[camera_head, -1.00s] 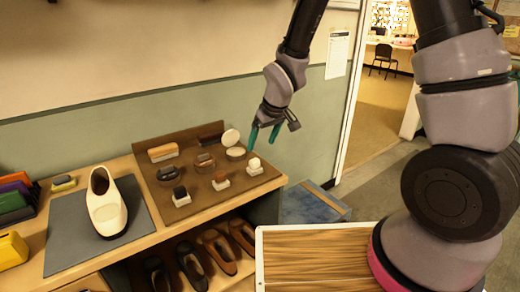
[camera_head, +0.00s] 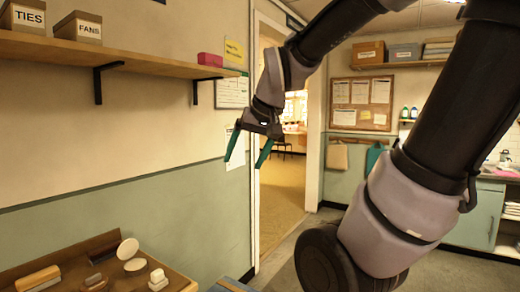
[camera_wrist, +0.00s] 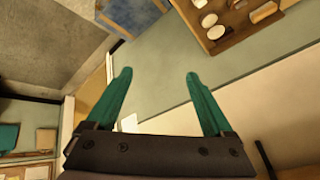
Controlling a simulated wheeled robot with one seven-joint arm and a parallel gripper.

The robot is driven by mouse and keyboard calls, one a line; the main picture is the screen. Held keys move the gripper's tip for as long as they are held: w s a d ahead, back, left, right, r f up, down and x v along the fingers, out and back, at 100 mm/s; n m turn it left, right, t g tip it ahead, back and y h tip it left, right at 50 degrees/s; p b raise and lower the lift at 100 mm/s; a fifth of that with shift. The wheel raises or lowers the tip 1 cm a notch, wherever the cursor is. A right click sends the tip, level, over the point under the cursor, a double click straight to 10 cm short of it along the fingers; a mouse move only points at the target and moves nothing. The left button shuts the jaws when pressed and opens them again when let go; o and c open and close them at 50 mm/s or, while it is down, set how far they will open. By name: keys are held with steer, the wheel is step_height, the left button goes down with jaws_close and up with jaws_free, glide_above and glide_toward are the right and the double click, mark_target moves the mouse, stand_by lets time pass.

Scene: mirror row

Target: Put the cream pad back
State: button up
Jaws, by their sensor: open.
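My gripper (camera_head: 244,164) is open and empty, raised in front of the wall near the doorway, with its green fingers pointing down. In the wrist view my gripper (camera_wrist: 158,73) shows nothing between its fingers. A brown display board (camera_head: 178,281) lies at the lower left, well below my gripper. On it are a round cream disc (camera_head: 128,249) standing tilted, another round cream disc (camera_head: 134,265) lying flatter, and a small block with a cream top (camera_head: 157,276). I cannot tell which of these is the cream pad. The board (camera_wrist: 222,42) also shows in the wrist view.
A tan-topped block (camera_head: 38,278) and a dark one (camera_head: 95,281) share the board. A wall shelf (camera_head: 150,62) with boxes is at upper left. The doorway (camera_head: 285,190) is right of my gripper. A blue-topped item (camera_wrist: 133,14) shows in the wrist view.

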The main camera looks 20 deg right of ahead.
steer(key=shift+m+t, duration=0.4)
steer(key=shift+m, duration=0.5)
steer(key=s, duration=0.1)
steer(key=s+d+r, duration=0.1)
steer(key=s, duration=0.1)
steer(key=s+r, duration=0.1)
steer(key=s, duration=0.1)
steer(key=shift+d+r, duration=0.25)
steer(key=shift+d, duration=0.1)
